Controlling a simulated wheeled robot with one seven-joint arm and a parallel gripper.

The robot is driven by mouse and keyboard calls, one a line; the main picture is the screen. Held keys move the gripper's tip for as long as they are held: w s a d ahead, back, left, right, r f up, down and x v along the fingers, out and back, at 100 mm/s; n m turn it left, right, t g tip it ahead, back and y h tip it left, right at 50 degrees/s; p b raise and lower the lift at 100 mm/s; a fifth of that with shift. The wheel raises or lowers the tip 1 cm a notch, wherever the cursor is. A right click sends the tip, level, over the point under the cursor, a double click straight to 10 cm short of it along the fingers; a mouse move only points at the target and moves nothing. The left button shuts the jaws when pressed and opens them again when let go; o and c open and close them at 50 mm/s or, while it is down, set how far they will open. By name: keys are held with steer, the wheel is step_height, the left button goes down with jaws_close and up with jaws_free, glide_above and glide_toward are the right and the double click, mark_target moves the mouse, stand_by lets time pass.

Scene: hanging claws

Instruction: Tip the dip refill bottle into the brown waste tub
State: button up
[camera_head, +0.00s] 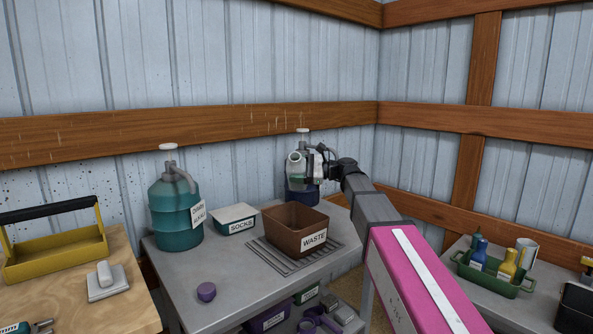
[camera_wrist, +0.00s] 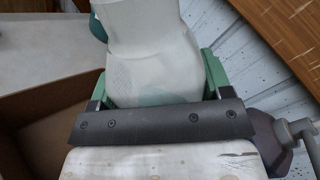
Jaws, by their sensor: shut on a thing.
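My gripper (camera_head: 314,166) is shut on a whitish bottle (camera_head: 295,161), held in the air above and behind the brown tub. In the wrist view the bottle (camera_wrist: 150,45) is pale and translucent, with a greenish patch low in its body, between the green fingers of my gripper (camera_wrist: 156,80). It looks tilted in the head view; no label is readable. The brown tub (camera_head: 286,231), labelled WASTE, stands open on a grate. Part of its wall shows at the left in the wrist view (camera_wrist: 50,98). The inside floor of the tub is mostly hidden in the head view.
A dark blue pump jug (camera_head: 301,197) stands just behind the tub, under my gripper. A small purple cup (camera_head: 206,291) is in front. The table's front left is mostly clear.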

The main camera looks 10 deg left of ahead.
steer(key=shift+w+f+n, duration=0.15)
steer(key=shift+w+n, duration=0.05)
steer(key=shift+n, duration=0.2)
steer(key=shift+w+f+n, duration=0.15)
steer(key=shift+f+n, duration=0.1)
steer(key=shift+n, duration=0.35)
steer(key=shift+w+f+n, duration=0.15)
steer(key=shift+f+n, duration=0.15)
steer(key=shift+n, duration=0.2)
stand_by(0.3)
steer(key=shift+w+f+n, duration=0.1)
steer(key=shift+f+n, duration=0.2)
steer(key=shift+n, duration=0.3)
steer(key=shift+f, duration=0.1)
steer(key=shift+w+f+n, duration=0.1)
steer(key=shift+f+n, duration=0.2)
steer(key=shift+n, duration=0.3)
